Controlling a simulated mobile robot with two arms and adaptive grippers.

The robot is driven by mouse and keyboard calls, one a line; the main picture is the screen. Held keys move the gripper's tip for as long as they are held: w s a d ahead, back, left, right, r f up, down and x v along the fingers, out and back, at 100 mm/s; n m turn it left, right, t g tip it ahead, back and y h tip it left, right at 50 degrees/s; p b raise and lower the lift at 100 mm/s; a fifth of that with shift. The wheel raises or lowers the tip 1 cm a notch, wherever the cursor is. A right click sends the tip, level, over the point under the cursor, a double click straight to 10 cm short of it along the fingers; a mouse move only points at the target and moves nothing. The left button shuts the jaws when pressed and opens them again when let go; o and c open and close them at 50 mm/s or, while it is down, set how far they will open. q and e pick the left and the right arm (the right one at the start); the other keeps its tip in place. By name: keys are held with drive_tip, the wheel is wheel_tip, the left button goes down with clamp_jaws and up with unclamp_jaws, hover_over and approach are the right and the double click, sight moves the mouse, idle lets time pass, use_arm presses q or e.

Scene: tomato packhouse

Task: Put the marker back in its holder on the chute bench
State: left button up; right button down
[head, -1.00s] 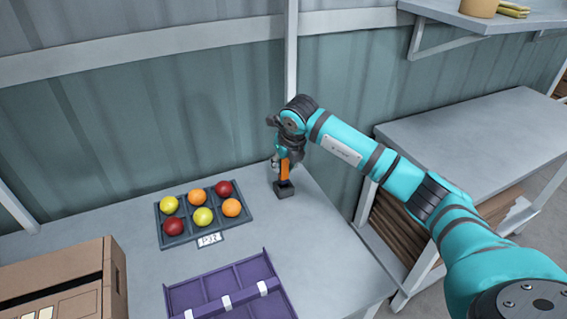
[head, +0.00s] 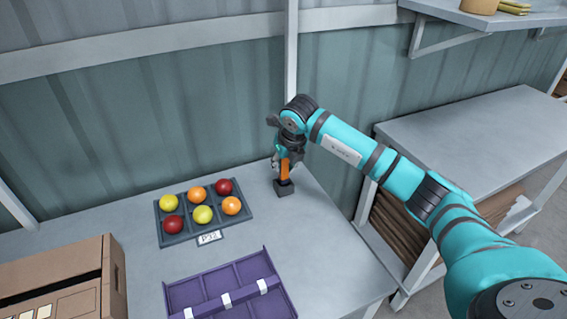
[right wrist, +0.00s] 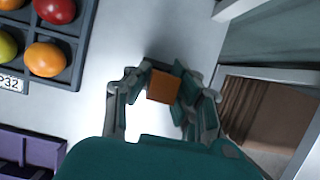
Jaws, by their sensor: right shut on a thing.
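The orange marker (head: 284,170) is upright at the back right of the chute bench (head: 325,235). My right gripper (head: 287,163) is shut on its upper part. In the right wrist view the orange end of the marker (right wrist: 163,87) shows between the fingers of my right gripper (right wrist: 165,84). The small dark holder (head: 284,188) stands on the bench directly below the marker. The marker's lower end meets the holder in the picture; I cannot tell how deep it sits. My left gripper is not in view.
A dark tray (head: 180,238) of red, orange and yellow tomatoes lies left of the holder. A purple divided tray (head: 180,297) and a cardboard box (head: 113,285) are nearer the front. The wall (head: 200,110) rises close behind. Bare bench surface surrounds the holder.

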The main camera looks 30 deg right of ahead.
drive_tip(key=shift+f+b, duration=1)
drive_tip(key=shift+f, duration=0.45)
drive_tip(key=c, duration=1.1)
unclamp_jaws()
drive_tip(key=shift+c, duration=0.2)
drive_tip(key=shift+c, duration=1.3)
drive_tip(key=shift+r, duration=0.1)
drive_tip(key=shift+r+p, duration=2.2)
drive_tip(key=shift+r, duration=1.3)
